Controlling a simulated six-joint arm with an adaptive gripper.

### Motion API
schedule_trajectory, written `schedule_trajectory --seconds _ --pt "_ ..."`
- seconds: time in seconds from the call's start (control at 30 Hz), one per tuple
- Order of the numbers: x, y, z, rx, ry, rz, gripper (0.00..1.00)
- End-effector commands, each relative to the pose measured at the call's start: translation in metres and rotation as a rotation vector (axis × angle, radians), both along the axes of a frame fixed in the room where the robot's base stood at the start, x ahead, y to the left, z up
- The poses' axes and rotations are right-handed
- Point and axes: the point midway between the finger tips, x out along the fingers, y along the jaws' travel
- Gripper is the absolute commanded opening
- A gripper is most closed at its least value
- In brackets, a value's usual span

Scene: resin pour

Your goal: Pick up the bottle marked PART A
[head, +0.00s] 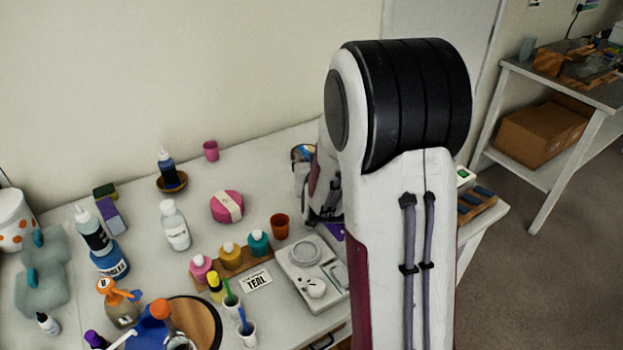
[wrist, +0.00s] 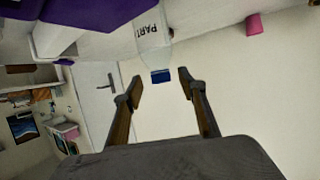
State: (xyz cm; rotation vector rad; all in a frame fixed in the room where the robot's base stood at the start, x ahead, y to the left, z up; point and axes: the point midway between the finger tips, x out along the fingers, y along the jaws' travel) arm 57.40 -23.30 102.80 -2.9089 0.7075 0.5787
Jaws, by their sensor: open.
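In the wrist view the scene appears upside down. A clear or whitish bottle (wrist: 153,38) with dark lettering reading PART and a blue cap (wrist: 161,76) stands on the table. Any letter after PART is not readable. My gripper (wrist: 157,88) is open and empty, with its two fingers spread to either side of the cap's line. The cap shows between the fingertips or just beyond them; I cannot tell the depth. In the head view my arm covers most of the gripper, and I cannot make out this bottle there.
A purple item (wrist: 95,14) is close beside the bottle. A pink cup (head: 210,151) stands at the back. A white scale (head: 313,270), orange-brown cup (head: 280,226) and several small paint bottles (head: 230,255) crowd the table left of my arm.

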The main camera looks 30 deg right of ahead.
Motion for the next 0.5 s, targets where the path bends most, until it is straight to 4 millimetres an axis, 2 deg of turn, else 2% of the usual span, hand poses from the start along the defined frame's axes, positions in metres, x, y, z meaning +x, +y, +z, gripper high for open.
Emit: schedule_trajectory --seconds 0.23,0.5 --pt "0.019 -0.008 -0.011 0.000 0.001 0.000 0.41" --pt "0.026 -0.012 -0.014 0.000 0.000 0.000 0.41"
